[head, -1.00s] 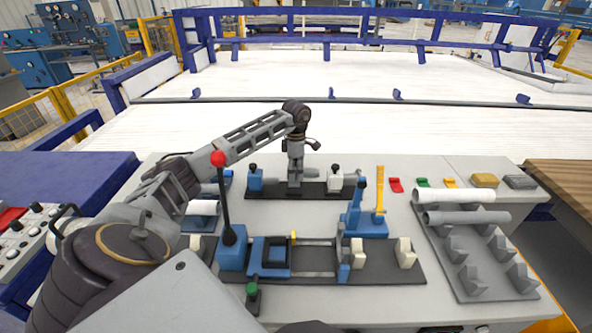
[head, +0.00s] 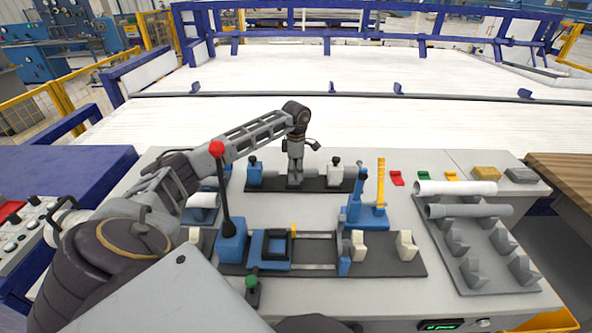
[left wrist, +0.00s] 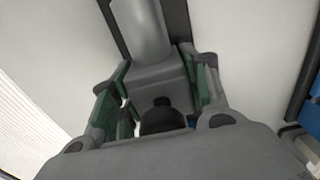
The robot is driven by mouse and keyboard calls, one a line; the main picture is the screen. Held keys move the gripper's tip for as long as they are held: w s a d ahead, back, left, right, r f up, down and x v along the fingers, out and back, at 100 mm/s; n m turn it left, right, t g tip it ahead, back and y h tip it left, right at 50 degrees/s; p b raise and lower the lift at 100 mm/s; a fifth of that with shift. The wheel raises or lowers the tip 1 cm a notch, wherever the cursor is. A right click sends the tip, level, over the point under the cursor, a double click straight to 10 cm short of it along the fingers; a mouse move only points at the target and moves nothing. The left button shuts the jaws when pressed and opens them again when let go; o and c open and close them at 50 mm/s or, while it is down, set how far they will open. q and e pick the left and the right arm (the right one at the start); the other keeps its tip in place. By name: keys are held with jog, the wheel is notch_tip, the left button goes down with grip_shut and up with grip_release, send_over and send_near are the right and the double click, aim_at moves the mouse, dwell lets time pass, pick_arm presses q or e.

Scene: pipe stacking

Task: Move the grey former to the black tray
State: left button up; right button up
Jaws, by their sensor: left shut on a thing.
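The black tray (head: 314,184) lies at the back of the workbench, with a blue block at one end and a white block at the other. My left gripper (head: 294,177) points down over the middle of this tray, between the two blocks. In the left wrist view its fingers (left wrist: 160,112) are shut on the grey former (left wrist: 148,76), around its dark knob. A grey cylindrical part extends from it over the dark tray strip. The gripper hides most of the former in the head view, and I cannot tell whether it touches the tray.
A tall red-knobbed lever (head: 223,190) stands in front of my left arm. A blue clamp fixture (head: 370,213) is right of centre. A grey rack (head: 480,245) holding pipes (head: 468,210) is at right. Small coloured pieces (head: 423,176) lie at the back.

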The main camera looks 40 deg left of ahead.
pick_arm(q)
jog(key=shift+r, duration=0.1)
jog(key=o, duration=1.5)
jog(key=shift+r, duration=5.95)
